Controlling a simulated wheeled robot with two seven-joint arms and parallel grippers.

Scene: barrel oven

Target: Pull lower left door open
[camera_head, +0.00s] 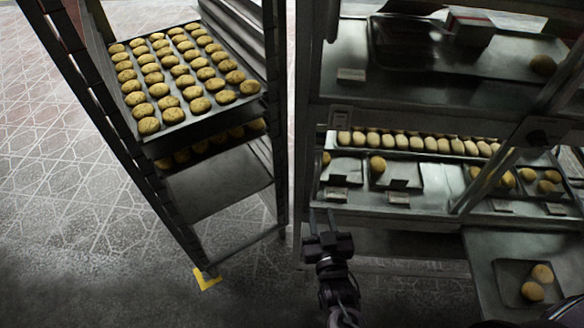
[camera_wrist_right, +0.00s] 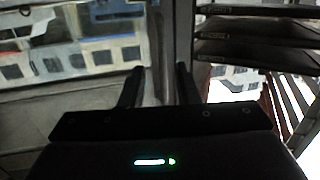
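I cannot pick out the lower left door for sure in either view. My right gripper (camera_head: 322,216) reaches up from the bottom of the head view, in front of the left end of the metal display counter (camera_head: 365,217). Its two fingers are apart with nothing between them. In the right wrist view the open fingers (camera_wrist_right: 160,78) point towards a vertical metal post (camera_wrist_right: 179,35). Glass-like panes lie to the left of the post and dark shelves to its right. No contact shows. My left gripper is not in view.
A tall tray rack (camera_head: 225,185) with a tray of several round buns (camera_head: 185,75) stands at left. A yellow corner mark (camera_head: 206,279) is at its foot. More buns (camera_head: 415,142) lie on the counter. The tiled floor (camera_head: 70,200) at far left is clear.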

